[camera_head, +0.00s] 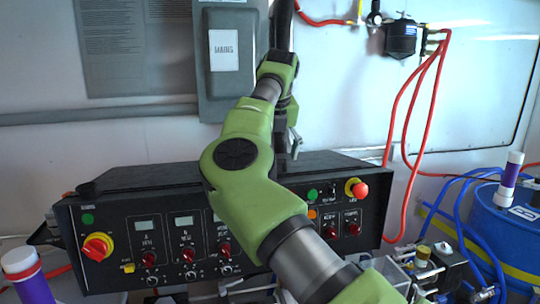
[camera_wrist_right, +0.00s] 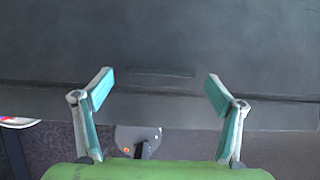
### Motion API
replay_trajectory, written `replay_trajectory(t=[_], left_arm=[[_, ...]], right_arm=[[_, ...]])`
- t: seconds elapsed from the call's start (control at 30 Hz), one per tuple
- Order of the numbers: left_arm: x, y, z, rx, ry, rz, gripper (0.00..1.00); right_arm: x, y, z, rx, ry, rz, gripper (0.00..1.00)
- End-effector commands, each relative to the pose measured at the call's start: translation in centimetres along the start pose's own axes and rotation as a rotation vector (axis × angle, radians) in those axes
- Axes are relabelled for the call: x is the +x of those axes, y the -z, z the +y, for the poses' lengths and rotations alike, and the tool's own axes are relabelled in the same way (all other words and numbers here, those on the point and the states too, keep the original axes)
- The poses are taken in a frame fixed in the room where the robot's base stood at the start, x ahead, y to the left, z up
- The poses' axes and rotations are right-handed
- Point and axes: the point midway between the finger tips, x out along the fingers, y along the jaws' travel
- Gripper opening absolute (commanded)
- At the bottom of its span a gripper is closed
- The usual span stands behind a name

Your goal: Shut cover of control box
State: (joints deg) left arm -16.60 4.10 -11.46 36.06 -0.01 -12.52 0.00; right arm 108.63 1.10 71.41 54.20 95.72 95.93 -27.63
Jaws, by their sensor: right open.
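The black control box (camera_head: 140,232) stands across the middle of the head view, its front panel of knobs, switches and small displays exposed. A dark flat piece, apparently its cover (camera_head: 130,178), lies along the top behind the panel; my arm hides its middle, and its exact angle is unclear. My right gripper (camera_head: 292,145) is above the box's rear, mostly hidden by my arm. In the wrist view my right gripper (camera_wrist_right: 159,92) is open and empty. Its fingers flank a slot in a dark surface, probably the cover (camera_wrist_right: 160,40); contact is unclear. My left gripper is out of view.
A grey mains box (camera_head: 225,60) is on the wall behind my arm. Red hoses (camera_head: 410,130) hang at right. A blue drum (camera_head: 505,235) and fittings stand at lower right. A white-capped purple container (camera_head: 25,275) is at lower left.

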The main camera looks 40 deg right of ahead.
Motion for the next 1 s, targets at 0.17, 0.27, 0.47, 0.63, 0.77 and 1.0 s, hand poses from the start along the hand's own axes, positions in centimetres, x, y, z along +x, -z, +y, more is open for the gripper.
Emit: replay_trajectory(t=[0.17, 0.27, 0.47, 0.63, 0.77, 1.0], left_arm=[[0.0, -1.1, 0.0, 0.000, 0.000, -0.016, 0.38], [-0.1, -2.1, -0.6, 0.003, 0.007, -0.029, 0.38], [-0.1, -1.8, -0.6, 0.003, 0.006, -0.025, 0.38], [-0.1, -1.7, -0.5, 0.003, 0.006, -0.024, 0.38], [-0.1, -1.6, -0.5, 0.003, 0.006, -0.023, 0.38], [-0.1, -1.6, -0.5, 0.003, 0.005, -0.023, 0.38]], right_arm=[[-0.1, -0.1, 0.0, -0.001, 0.000, -0.004, 0.86], [-0.2, -0.1, 0.0, -0.001, 0.000, -0.006, 0.86], [-2.7, -0.2, 0.0, -0.001, -0.001, -0.010, 0.86], [-6.5, -0.2, 0.0, 0.000, -0.001, -0.009, 0.86], [-9.1, -0.1, -0.1, -0.001, 0.000, -0.008, 0.86], [-11.8, 0.0, -0.1, 0.000, 0.000, -0.004, 0.86]])
